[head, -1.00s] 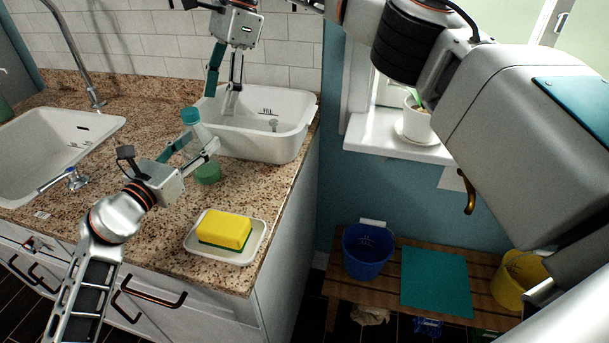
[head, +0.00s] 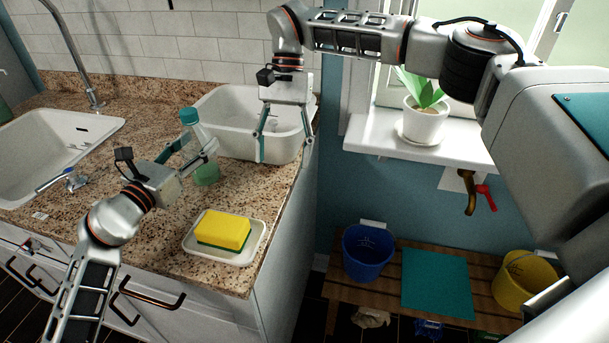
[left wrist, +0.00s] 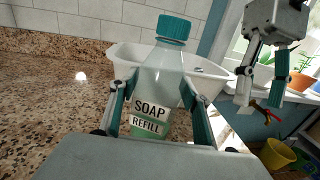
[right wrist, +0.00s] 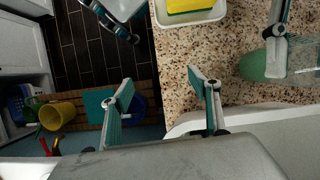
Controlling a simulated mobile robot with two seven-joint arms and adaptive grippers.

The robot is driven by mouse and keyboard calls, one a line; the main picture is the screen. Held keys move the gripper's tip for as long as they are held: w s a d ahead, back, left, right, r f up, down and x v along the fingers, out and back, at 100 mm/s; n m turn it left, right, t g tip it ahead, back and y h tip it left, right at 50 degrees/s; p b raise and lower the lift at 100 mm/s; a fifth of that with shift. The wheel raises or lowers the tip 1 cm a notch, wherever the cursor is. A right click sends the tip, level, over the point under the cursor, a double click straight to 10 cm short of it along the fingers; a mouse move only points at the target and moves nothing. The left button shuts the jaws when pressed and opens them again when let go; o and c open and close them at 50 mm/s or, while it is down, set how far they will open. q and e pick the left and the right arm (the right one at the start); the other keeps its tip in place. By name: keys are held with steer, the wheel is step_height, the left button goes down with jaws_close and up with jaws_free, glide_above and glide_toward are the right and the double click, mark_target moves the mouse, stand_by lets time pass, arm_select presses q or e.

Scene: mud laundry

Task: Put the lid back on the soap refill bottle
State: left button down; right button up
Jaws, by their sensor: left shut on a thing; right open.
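The soap refill bottle (head: 206,172) is clear with green liquid and stands on the granite counter. Its teal lid (head: 188,116) sits on top of the neck, and in the left wrist view the lid (left wrist: 173,27) looks level on the labelled bottle (left wrist: 157,80). My left gripper (head: 197,150) is shut around the bottle's body, below the lid. My right gripper (head: 284,150) is open and empty, to the right of the bottle by the counter's right edge. In the right wrist view its fingers (right wrist: 160,88) are apart, with the bottle (right wrist: 255,65) off to the right.
A white tub (head: 225,104) stands behind the bottle. A yellow sponge (head: 223,230) lies in a white dish (head: 220,257) in front. A sink (head: 35,150) is at left. Right of the counter are a potted plant (head: 424,125), a blue bucket (head: 366,255) and a yellow bucket (head: 520,282).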

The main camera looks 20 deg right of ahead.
arm_select(q)
step_height(320, 180, down, 4)
steer(key=shift+s+r+g, duration=0.15)
steer(key=shift+r+g, duration=0.05)
steer(key=shift+g, duration=0.2)
arm_select(e)
steer(key=s+d+f+n, duration=0.2)
steer(key=s+d+f, duration=0.1)
steer(key=s+f, duration=0.1)
steer(key=shift+s+d+n+g+h, duration=0.15)
steer(key=shift+s+n+g+h, duration=0.15)
steer(key=shift+n+h, duration=0.1)
steer(key=shift+f, duration=0.1)
arm_select(q)
steer(key=c, duration=1.1)
jaws_free()
steer(key=shift+o, duration=0.7)
steer(key=shift+w, duration=0.25)
steer(key=shift+w+r, duration=0.1)
steer(key=shift+r, duration=0.05)
steer(key=shift+s+r, duration=0.2)
steer(key=shift+r, duration=0.1)
steer(key=shift+s+a, duration=0.25)
steer(key=shift+a, duration=0.1)
steer(key=v, duration=1.1)
steer(key=shift+s+f, duration=0.15)
steer(key=shift+f, duration=0.05)
arm_select(e)
steer(key=shift+w, duration=0.2)
